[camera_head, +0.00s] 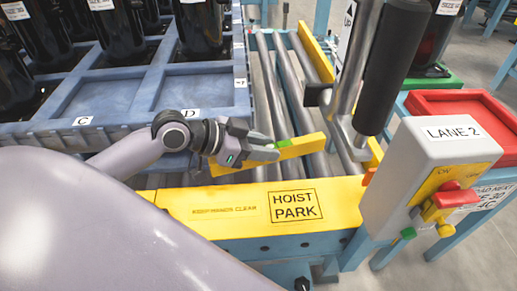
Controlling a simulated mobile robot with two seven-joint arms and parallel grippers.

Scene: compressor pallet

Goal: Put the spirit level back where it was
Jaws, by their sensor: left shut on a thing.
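The spirit level (302,146) is a yellow bar with a green patch near its middle. It is held over the metal rollers, just behind the yellow HOIST PARK plate (205,208). My left gripper (262,146) is shut on the level near the green patch. Part of the level is hidden by the fingers. I cannot tell whether the level touches the rollers. My right gripper is not in the view.
A blue pallet (110,97) with dark compressors stands at the left, with empty compartments marked C and D. A black hoist handle (393,65) hangs at the right. The LANE 2 control box (425,170) and a red tray (462,103) stand further right.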

